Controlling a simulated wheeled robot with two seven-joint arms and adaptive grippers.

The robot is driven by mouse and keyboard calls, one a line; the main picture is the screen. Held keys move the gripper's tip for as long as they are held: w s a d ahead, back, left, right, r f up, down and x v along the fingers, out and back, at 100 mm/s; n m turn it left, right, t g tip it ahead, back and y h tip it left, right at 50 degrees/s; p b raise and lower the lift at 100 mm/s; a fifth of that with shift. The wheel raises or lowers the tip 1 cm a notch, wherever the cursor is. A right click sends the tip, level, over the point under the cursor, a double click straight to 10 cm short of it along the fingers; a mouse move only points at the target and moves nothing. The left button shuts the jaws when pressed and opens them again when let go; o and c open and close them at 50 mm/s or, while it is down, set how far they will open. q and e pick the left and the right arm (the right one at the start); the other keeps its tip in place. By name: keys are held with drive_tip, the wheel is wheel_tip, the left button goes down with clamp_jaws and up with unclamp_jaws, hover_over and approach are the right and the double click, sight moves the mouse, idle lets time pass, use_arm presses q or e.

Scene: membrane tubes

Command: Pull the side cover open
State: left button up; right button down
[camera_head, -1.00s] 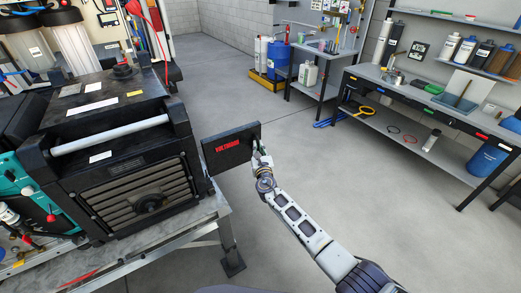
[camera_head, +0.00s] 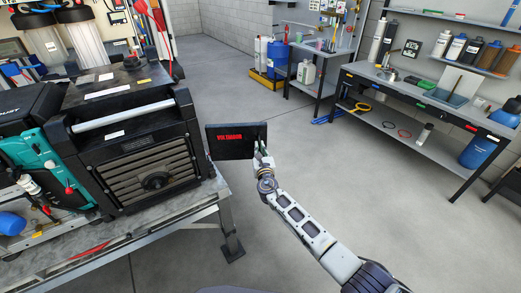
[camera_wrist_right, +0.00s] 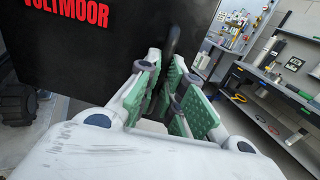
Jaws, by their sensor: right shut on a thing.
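The side cover (camera_head: 232,153) is a flat black panel with red lettering. It stands out from the right side of the black machine (camera_head: 118,140), swung open with its lettered face toward me. My right gripper (camera_head: 261,152) is at the cover's right edge. In the right wrist view the green-padded fingers of the right gripper (camera_wrist_right: 172,92) are shut around a black handle (camera_wrist_right: 176,40) on the cover (camera_wrist_right: 105,60). The fingers hide part of the handle. The hinge side is not clear. My left gripper is not in view.
The machine stands on a metal-framed bench (camera_head: 200,206) at the left. A workbench (camera_head: 430,98) with bottles and tools stands at the right. Blue and white containers (camera_head: 275,58) stand at the back. The grey floor between the benches is clear.

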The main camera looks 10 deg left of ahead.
drive_tip(key=shift+s+a+r+p, duration=0.1)
drive_tip(key=shift+s+a+p, duration=0.25)
drive_tip(key=shift+s, duration=0.55)
drive_tip(key=shift+s+a+r+p, duration=0.1)
drive_tip(key=shift+s+a+p, duration=0.25)
drive_tip(key=shift+s, duration=0.5)
drive_tip(key=shift+a, duration=0.1)
drive_tip(key=c, duration=1.7)
unclamp_jaws()
drive_tip(key=shift+a, duration=0.1)
drive_tip(key=shift+o, duration=0.8)
drive_tip(key=shift+a, duration=0.2)
drive_tip(key=shift+d+f, duration=0.1)
drive_tip(key=shift+d, duration=0.2)
drive_tip(key=v, duration=1.1)
drive_tip(key=shift+s+d, duration=0.25)
drive_tip(key=shift+d, duration=0.1)
